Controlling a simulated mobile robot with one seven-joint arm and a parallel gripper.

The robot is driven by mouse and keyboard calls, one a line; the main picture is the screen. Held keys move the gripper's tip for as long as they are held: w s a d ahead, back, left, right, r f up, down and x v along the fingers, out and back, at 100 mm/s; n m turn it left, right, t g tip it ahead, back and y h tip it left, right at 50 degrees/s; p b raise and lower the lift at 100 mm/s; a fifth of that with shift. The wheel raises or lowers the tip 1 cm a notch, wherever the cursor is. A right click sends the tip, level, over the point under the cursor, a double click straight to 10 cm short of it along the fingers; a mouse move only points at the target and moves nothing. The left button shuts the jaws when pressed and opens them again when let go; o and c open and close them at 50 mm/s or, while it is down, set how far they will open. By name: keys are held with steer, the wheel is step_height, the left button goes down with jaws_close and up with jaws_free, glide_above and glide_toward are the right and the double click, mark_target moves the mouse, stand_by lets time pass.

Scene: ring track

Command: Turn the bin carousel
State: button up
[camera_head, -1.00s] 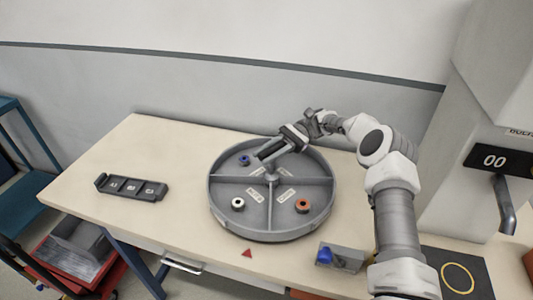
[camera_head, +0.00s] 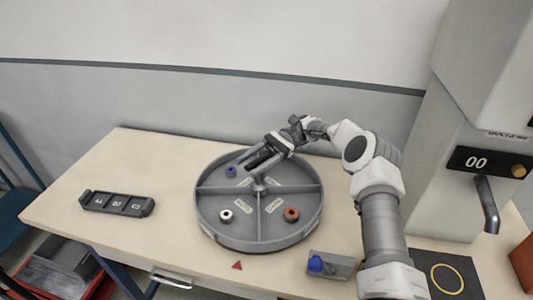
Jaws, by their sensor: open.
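The bin carousel (camera_head: 209,225) is a round grey tray split by crossing walls into compartments, with a raised hub (camera_head: 260,184) at its centre. A blue ring (camera_head: 231,171) lies in the back left compartment, a white ring (camera_head: 226,215) in the front left and an orange-red ring (camera_head: 291,214) in the front right. My gripper (camera_head: 246,161) is open over the back part of the carousel, its fingers pointing left and down. It partly hides the back compartments. I cannot tell whether a finger touches a wall.
A dark slotted holder (camera_head: 117,204) lies on the table at left. A red triangle (camera_head: 237,265) marks the table before the carousel. A grey block with a blue part (camera_head: 330,265) sits front right. A machine showing "00" (camera_head: 476,162) stands at right.

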steer(key=r, duration=0.4)
steer(key=shift+d+r, duration=0.25)
steer(key=shift+d, duration=0.15)
steer(key=s+d+r+p, duration=0.2)
steer(key=d+r, duration=0.4)
steer(key=d, duration=0.4)
steer(key=shift+s+d+p, duration=0.2)
steer(key=shift+d+p, duration=0.1)
steer(key=shift+p, duration=0.55)
steer(key=shift+r, duration=0.1)
